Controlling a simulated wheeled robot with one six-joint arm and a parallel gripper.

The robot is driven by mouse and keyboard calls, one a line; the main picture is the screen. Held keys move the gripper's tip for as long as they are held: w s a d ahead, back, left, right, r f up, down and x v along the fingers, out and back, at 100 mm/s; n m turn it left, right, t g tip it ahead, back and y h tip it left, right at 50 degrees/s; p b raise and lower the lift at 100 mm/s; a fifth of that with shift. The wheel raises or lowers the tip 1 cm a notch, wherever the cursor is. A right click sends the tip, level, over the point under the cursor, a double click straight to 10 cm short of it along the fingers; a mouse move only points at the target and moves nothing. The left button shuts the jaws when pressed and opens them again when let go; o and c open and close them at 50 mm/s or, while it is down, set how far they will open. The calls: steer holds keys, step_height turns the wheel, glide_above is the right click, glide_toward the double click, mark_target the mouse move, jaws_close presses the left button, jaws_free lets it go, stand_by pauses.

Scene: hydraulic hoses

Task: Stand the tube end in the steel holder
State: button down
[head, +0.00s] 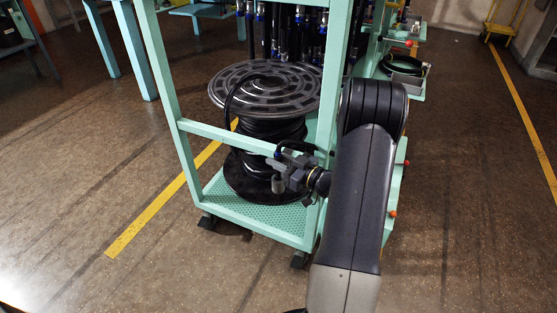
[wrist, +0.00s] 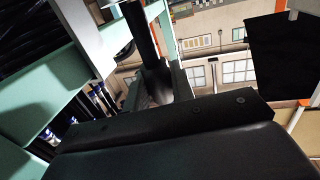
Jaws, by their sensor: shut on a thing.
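My gripper (head: 284,174) is in front of the green cart, at the height of the lower part of the hose reel. It is shut on a black tube (wrist: 144,35). In the wrist view the tube runs from the top edge down between the jaws (wrist: 158,88). In the head view a short black curve of tube (head: 295,145) with a bluish collar (head: 279,154) shows just above the gripper. A short grey cylinder (head: 278,185) shows at the gripper's front; I cannot tell whether it is the steel holder or a fitting. No other holder can be made out.
The green cart frame (head: 225,136) has a crossbar and posts close to my gripper. Inside stands a large black hose reel (head: 265,88). Several hoses with blue fittings hang behind it. A side shelf (head: 404,85) holds coiled hose.

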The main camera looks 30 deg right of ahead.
mark_target(278, 178)
steer(key=shift+f+b, duration=2)
steer(key=shift+f, duration=0.45)
steer(key=c, duration=1.1)
jaws_free()
steer(key=p+v, duration=0.1)
steer(key=v, duration=0.9)
steer(key=shift+s+d, duration=0.15)
steer(key=shift+s, duration=0.2)
steer(key=b+x, duration=0.1)
steer(key=x, duration=1)
steer(key=shift+d+r+p, duration=0.1)
steer(key=shift+r+p, duration=0.35)
steer(key=shift+r, duration=0.05)
